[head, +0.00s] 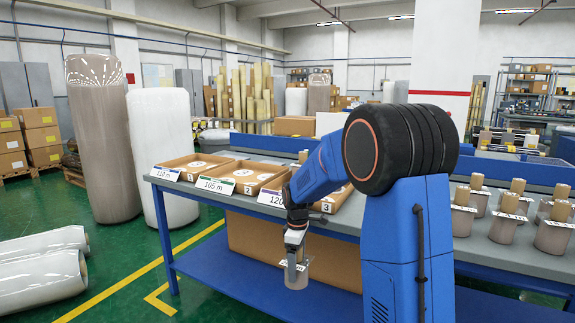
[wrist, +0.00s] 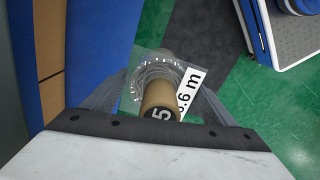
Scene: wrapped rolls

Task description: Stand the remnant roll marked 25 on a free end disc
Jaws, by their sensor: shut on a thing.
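My gripper (head: 296,258) is shut on a small wrapped roll (head: 295,273), held upright in front of the table's front edge, below tabletop height. In the wrist view the roll (wrist: 152,82) has clear film, a brown core and a black mark showing a 5; any other digit is hidden. A white label on it ends in "6 m". Cardboard trays (head: 192,173) stand on the table, with white discs (head: 243,172) inside; tags read 110 m, 105 m and 120. My arm partly hides the tray numbered 3 (head: 326,206).
Several other small rolls with brown cores (head: 502,226) stand on the table (head: 345,230) at the right. A large cardboard box (head: 250,252) sits on the blue lower shelf. Tall wrapped rolls (head: 100,140) stand at left; white rolls (head: 38,278) lie on the green floor.

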